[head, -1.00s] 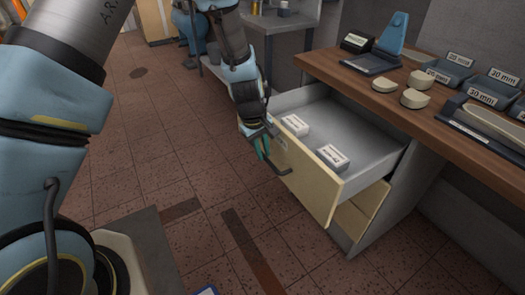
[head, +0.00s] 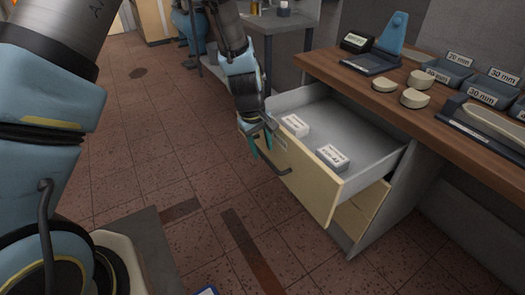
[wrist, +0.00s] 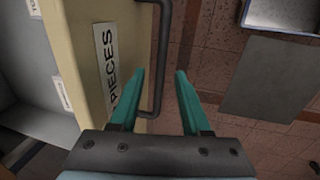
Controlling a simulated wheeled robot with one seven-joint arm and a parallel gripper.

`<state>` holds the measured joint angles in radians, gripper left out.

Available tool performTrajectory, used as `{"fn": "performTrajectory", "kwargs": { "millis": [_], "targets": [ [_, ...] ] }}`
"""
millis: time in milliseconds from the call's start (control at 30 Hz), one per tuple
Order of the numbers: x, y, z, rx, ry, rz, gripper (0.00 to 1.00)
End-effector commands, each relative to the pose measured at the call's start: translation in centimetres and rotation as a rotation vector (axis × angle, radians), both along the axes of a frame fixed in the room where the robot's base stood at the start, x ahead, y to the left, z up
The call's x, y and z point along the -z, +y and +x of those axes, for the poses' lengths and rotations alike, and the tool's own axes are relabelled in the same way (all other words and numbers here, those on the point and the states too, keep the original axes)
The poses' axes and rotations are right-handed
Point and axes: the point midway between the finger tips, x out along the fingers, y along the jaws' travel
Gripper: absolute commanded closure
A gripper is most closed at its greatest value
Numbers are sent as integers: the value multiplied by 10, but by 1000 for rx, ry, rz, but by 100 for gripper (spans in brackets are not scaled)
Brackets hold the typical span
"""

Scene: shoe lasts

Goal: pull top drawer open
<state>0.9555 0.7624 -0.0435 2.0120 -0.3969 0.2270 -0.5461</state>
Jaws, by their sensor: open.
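The top drawer (head: 312,187) stands well out from the cabinet, with a cream front and grey inside. Two small white labelled boxes (head: 333,157) lie in it. Its dark bar handle (head: 284,163) is on the front; it also shows in the wrist view (wrist: 164,60), beside a "PIECES" label. My gripper (head: 262,148) is at the far end of the handle, with teal fingers spread apart and nothing gripped. In the wrist view the handle bar lies between the fingertips (wrist: 159,78); I cannot tell whether they touch it.
A lower drawer (head: 350,220) sits beneath, largely covered by the top one. The wooden worktop (head: 425,110) above carries cream last pieces (head: 415,98), labelled grey bins (head: 495,88) and a blue device (head: 392,35). Tiled floor (head: 150,160) is clear to the left of the drawer.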

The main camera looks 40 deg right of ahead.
Motion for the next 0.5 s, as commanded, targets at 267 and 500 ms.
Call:
{"fn": "performTrajectory", "kwargs": {
  "millis": [267, 500],
  "targets": [
    [-53, 10, 1, 0, -3, -3, 53],
    [-83, 17, 1, 1, 0, -1, 53]
  ]
}}
